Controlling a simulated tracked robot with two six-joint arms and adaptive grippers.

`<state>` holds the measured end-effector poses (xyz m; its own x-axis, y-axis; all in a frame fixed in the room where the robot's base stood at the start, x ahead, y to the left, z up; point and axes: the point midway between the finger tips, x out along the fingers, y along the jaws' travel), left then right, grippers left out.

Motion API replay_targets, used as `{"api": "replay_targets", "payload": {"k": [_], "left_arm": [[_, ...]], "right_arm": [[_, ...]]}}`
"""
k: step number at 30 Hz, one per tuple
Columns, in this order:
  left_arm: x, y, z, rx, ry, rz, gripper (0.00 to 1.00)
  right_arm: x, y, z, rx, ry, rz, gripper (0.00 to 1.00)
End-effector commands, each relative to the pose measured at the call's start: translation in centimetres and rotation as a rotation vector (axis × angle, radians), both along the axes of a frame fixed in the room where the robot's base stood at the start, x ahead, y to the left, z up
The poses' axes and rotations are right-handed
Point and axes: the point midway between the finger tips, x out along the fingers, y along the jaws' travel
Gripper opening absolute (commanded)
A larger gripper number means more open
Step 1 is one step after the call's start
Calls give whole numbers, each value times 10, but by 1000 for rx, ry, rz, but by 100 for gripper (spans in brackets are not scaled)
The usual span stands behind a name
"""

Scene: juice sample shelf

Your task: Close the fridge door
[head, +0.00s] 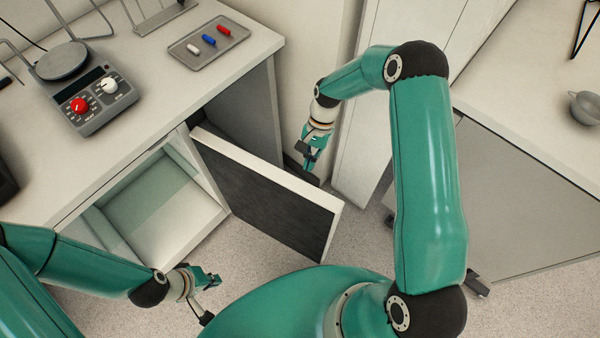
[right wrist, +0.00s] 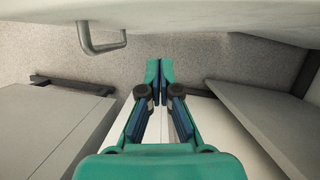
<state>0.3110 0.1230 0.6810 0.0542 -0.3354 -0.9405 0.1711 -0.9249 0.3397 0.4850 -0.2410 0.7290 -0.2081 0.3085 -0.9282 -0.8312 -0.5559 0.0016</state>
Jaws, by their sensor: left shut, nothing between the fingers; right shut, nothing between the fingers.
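The fridge door (head: 262,203) stands open, swung out from the under-counter fridge (head: 150,200), whose pale, empty-looking interior shows. Its dark face and white top edge face the head view. My right gripper (head: 309,160) is shut and empty on the far side of the door, beyond its top edge; contact cannot be told. In the right wrist view my right gripper (right wrist: 158,72) points at the floor, below a pale panel with a grey handle (right wrist: 101,36), apparently the door's outer side. My left gripper (head: 212,279) is shut and empty, low in front of the fridge opening.
The counter (head: 150,55) above the fridge holds a hotplate device with red and white knobs (head: 92,98) and a grey tray (head: 190,58) with small coloured vials. A tall white cabinet (head: 365,150) stands behind my right arm. Another bench (head: 530,120) with a bowl (head: 586,107) is at right.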

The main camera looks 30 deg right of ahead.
Motion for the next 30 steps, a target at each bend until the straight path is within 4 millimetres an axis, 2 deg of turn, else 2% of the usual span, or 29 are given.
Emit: {"api": "replay_targets", "payload": {"k": [1,9,20,21,25,30], "left_arm": [[0,0,4,0,0,0,0],[0,0,18,0,0,0,0],[0,0,18,0,0,0,0],[1,2,18,1,0,8,0],[0,0,18,0,0,0,0],[0,0,15,0,0,0,0]], "right_arm": [[-4,3,-8,1,6,1,0],[-22,31,-6,1,1,1,0],[-25,35,-8,-1,-1,-2,0],[-25,48,-8,0,-1,7,0],[-26,38,-8,0,0,-8,0],[-29,44,-8,0,0,-37,0]]}}
